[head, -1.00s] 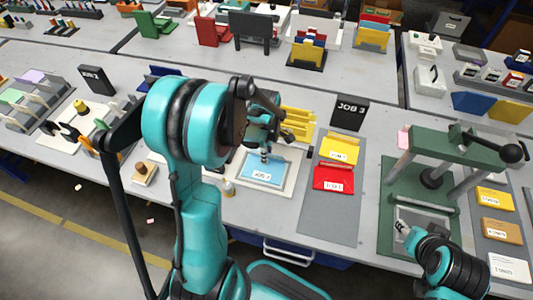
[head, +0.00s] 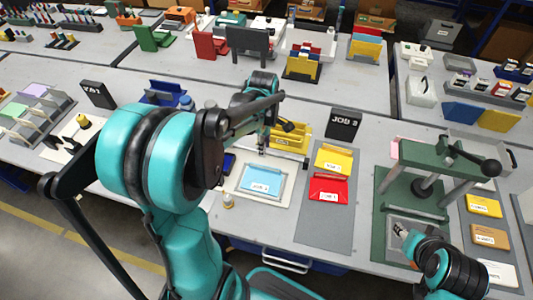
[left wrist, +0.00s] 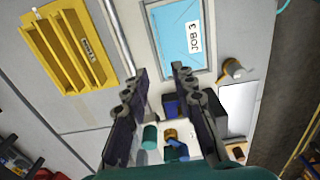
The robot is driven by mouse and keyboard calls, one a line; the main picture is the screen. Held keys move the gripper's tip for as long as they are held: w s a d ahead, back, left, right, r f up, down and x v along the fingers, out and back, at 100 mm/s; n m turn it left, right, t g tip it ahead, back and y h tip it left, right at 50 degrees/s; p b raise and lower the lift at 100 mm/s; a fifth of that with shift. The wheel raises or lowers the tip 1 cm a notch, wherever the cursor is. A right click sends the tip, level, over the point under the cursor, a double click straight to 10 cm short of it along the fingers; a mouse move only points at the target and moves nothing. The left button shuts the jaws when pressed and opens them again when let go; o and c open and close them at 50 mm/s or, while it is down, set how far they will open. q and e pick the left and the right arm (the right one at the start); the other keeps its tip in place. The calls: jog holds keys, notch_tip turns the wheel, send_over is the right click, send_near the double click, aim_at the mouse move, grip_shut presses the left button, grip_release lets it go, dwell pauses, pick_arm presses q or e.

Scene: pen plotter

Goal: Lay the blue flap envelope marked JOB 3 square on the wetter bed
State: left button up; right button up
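The blue envelope (head: 262,178) marked JOB 3 lies flat on the pale wetter bed (head: 238,198), its sides roughly parallel to the bed's edges. It also shows in the left wrist view (left wrist: 174,32), with its label readable and flap lines visible. My left gripper (head: 262,148) is behind the envelope in the head view.
A yellow rack (head: 290,138) stands behind the bed. A grey mat (head: 315,230) with yellow and red envelopes lies right of it, before a black JOB 3 sign (head: 343,122). The green press (head: 430,160) stands farther right. A small bottle (head: 228,201) stands at the bed's front left.

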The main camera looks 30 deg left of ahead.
pick_arm(q)
jog(key=s+d+r+m+t, duration=0.7)
jog(key=s+d+m, duration=0.3)
jog(key=m, duration=1)
jog(key=shift+s+d+r, duration=0.2)
jog(key=shift+s+d, duration=0.05)
jog(key=shift+s, duration=0.25)
